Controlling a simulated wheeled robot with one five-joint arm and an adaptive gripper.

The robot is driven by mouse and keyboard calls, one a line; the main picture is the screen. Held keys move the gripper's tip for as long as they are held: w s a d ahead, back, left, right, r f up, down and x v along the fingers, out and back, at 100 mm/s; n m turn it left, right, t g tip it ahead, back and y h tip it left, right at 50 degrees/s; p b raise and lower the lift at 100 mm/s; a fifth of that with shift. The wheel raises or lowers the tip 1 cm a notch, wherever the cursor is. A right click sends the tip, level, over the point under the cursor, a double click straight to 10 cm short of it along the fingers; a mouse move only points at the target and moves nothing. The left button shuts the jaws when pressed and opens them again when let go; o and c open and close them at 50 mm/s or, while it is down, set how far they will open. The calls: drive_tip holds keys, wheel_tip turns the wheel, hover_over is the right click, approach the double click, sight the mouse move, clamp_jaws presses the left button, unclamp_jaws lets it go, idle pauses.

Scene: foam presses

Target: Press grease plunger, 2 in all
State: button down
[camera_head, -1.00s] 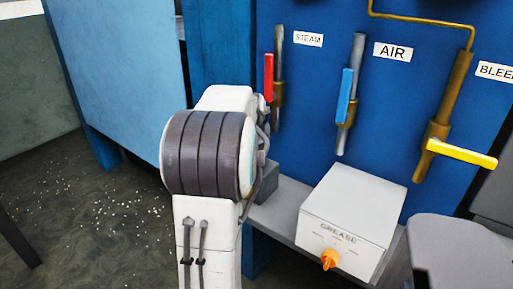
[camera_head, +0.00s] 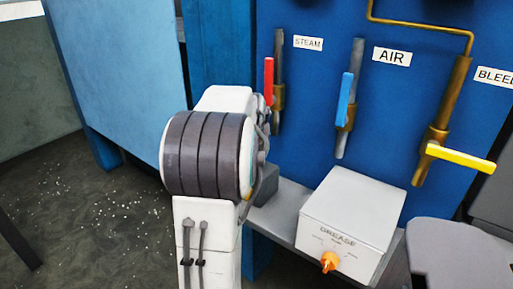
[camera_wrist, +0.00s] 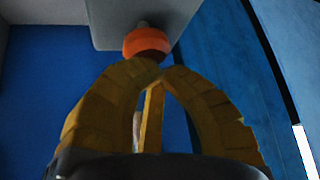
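In the wrist view an orange rounded cap (camera_wrist: 147,42) sits on a short grey stem against a grey block (camera_wrist: 108,22). It looks like the grease plunger. My gripper (camera_wrist: 156,72) has its yellow fingers drawn together at the tips, just below the cap in the picture. Nothing shows held between them. I cannot tell whether the tips touch the cap. In the head view a white box marked GREASE (camera_head: 352,207) has an orange knob (camera_head: 330,262) on its front. My gripper is hidden behind my arm there.
A blue panel (camera_head: 318,90) behind the box carries pipes with a red handle (camera_head: 268,82), a blue handle (camera_head: 345,100) and a yellow handle (camera_head: 460,157). A grey ledge (camera_head: 281,228) runs under the box. White specks dot the dark floor (camera_head: 85,225) at left.

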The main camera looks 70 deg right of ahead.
drive_tip(key=shift+r+p, duration=1.5)
drive_tip(key=shift+r, duration=0.5)
drive_tip(key=shift+r+p, duration=2.05)
drive_tip(key=shift+r, duration=0.5)
drive_tip(key=s+a+f+g+y, duration=0.1)
drive_tip(key=a+f+y, duration=0.2)
drive_tip(key=a+f, duration=0.3)
drive_tip(key=s+a+f+y, duration=0.15)
drive_tip(key=a+f, duration=0.25)
drive_tip(key=a, duration=0.5)
drive_tip(key=w+a+r+n+t+y+p, duration=0.1)
drive_tip(key=a+n, duration=0.4)
drive_tip(key=a, duration=0.6)
drive_tip(key=w+a+r+n+t+p, duration=0.1)
drive_tip(key=w+a+r+n, duration=0.2)
drive_tip(key=a, duration=0.9)
drive_tip(key=w+a+r+n+y+p, duration=0.1)
drive_tip(key=w+a+n, duration=0.4)
drive_tip(key=a, duration=0.6)
drive_tip(key=shift+w+a+r+n+t+y, duration=0.15)
drive_tip(key=shift+a+r+n+t+y, duration=0.35)
drive_tip(key=shift+n, duration=0.8)
